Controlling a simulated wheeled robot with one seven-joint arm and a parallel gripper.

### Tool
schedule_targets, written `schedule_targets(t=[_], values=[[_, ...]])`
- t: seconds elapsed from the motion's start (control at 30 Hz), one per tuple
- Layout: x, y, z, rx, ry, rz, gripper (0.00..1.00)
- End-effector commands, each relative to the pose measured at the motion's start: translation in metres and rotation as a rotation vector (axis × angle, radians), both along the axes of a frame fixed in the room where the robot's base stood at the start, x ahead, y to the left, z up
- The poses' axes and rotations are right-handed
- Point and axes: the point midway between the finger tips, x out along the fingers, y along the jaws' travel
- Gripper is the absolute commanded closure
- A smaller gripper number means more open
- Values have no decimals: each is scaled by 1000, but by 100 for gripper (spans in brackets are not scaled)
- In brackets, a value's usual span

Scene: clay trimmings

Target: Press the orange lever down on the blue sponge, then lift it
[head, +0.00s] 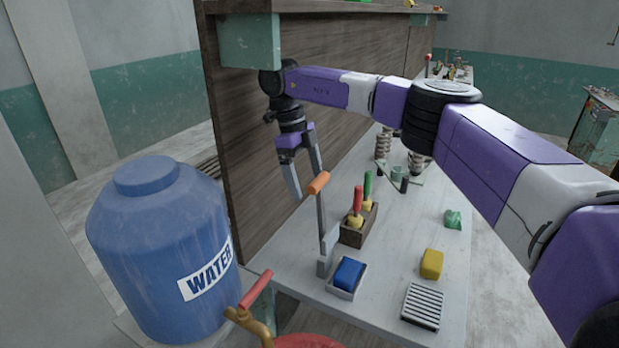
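The orange lever handle (318,182) sits at the top of a grey arm that stands nearly upright from a bracket on the table. The blue sponge (349,273) lies in a small light tray (342,292) just right of the lever's base. My gripper (307,195) points down with its two fingers spread apart. The fingertips are close to the orange handle, one left of it and one by or behind it. I cannot tell from this view whether a finger touches the handle. Nothing shows held between the fingers.
A wooden box (358,231) with red- and green-handled tools stands behind the sponge. A yellow block (431,264), a ribbed grate (422,306) and a green lump (453,219) lie to the right. A blue water barrel (160,260) and red-handled tap (256,289) stand left. A wooden panel rises behind my gripper.

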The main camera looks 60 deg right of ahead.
Motion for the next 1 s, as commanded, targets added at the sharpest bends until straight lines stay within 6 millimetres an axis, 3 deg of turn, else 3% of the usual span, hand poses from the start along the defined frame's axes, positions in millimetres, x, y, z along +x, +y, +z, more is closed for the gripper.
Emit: schedule_targets(t=[0.37, 0.8, 1.0], values=[[-1, -2, 5, -2, 4, -4, 5], [17, 0, 66, -2, 3, -4, 5], [19, 0, 76, -1, 3, -3, 5]])
